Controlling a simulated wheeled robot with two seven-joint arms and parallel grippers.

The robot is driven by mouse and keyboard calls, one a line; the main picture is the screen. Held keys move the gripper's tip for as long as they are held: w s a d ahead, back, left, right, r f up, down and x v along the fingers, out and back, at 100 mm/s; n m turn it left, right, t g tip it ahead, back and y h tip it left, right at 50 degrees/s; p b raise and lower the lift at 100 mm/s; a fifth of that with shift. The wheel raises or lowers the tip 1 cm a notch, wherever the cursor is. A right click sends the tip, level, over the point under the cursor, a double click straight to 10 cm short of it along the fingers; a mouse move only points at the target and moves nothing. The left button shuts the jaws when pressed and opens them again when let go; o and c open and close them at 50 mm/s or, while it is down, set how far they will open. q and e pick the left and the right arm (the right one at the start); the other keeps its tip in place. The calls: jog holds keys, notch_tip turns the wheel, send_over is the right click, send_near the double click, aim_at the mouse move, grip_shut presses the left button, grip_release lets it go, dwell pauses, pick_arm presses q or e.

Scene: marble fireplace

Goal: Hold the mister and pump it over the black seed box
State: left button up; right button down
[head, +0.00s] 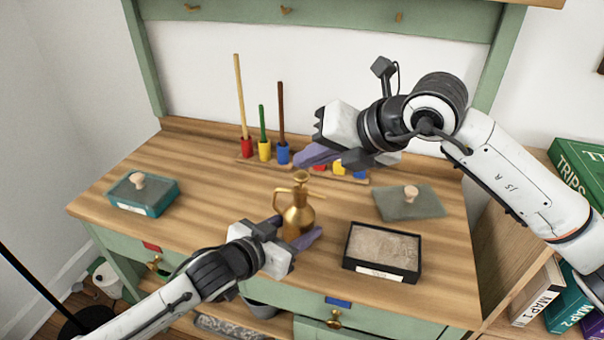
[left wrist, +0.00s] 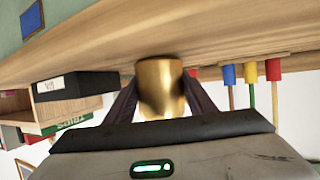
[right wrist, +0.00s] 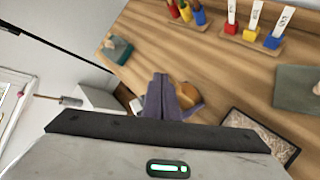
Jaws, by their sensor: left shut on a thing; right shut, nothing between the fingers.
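The brass mister (head: 297,217) stands upright near the front middle of the bench; whether its base touches the wood I cannot tell. My left gripper (head: 297,238) is shut on its body, also seen in the left wrist view (left wrist: 160,88). My right gripper (head: 312,155) is shut and empty, above and behind the mister's top knob. In the right wrist view its fingers (right wrist: 168,98) hide part of the mister (right wrist: 188,95). The black seed box (head: 382,252) is open and full of soil, to the right of the mister and apart from it.
A grey lid with a knob (head: 409,202) lies behind the black box. A teal box with a lid (head: 143,194) sits at the left. Bare wood (head: 220,205) lies left of the mister.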

jog(key=shift+f, duration=0.15)
dwell(0.7)
jog(key=shift+f, duration=0.3)
jog(key=shift+f, duration=0.95)
dwell(0.8)
jog(key=shift+r, duration=1.4)
jog(key=shift+s+d+r, duration=0.1)
jog(key=shift+d+r, duration=0.05)
jog(key=shift+r, duration=2.35)
dwell(1.0)
